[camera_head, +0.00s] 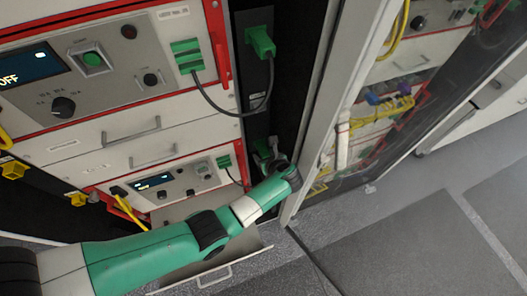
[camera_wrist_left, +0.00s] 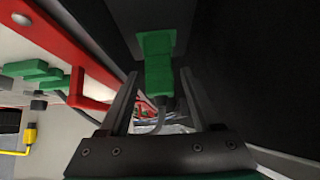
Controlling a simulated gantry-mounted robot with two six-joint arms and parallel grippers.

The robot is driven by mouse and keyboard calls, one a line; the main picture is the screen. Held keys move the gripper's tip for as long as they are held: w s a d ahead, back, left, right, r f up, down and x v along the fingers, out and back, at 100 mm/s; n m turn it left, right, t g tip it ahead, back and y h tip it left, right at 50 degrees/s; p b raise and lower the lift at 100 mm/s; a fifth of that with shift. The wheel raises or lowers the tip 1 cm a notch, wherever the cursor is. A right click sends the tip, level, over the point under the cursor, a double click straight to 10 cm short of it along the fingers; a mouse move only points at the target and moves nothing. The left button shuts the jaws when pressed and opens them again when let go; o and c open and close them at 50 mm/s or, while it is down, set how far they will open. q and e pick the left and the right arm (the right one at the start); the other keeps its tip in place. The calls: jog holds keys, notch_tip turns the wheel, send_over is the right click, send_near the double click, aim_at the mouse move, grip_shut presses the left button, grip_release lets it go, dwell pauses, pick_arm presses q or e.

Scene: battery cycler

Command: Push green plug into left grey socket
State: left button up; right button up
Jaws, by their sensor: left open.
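A green plug (camera_wrist_left: 158,78) shows in the left wrist view, against a dark grey plate (camera_wrist_left: 125,22) on the black panel. A grey cable runs down from it. My left gripper (camera_wrist_left: 160,85) is open, with one finger on each side of the plug; I cannot tell whether they touch it. In the head view my left gripper (camera_head: 268,150) is small and dark at the lower black panel, and hides most of what is there. Whether the plug is fully seated is not clear. I cannot make out a separate left grey socket. My right gripper is not in view.
Another green plug (camera_head: 261,42) with a cable sits higher on the black panel. A red handle (camera_wrist_left: 88,95) and green connectors (camera_wrist_left: 35,70) are left of my fingers. A metal cabinet post (camera_head: 345,100) stands right; an open drawer (camera_head: 215,270) lies below my arm.

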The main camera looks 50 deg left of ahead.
pick_arm(q)
jog(key=c, duration=0.9)
jog(key=shift+d, duration=0.1)
jog(key=shift+c, duration=0.2)
jog(key=shift+d, duration=0.1)
jog(key=shift+s+d+p, duration=0.25)
jog(key=shift+s+d, duration=0.05)
jog(key=shift+d, duration=0.55)
jog(key=shift+s+d+p, duration=0.2)
jog(key=shift+s+d, duration=0.15)
jog(key=shift+d, duration=0.45)
jog(key=shift+s+d+p, duration=0.25)
jog(key=shift+s+d, duration=0.05)
jog(key=shift+d, duration=0.55)
jog(key=s+d+r+p, duration=0.1)
jog(key=d+r+p, duration=0.2)
jog(key=r+p, duration=1.3)
notch_tip(320, 180, up, 4)
jog(key=shift+d+r, duration=0.1)
jog(key=shift+d, duration=0.05)
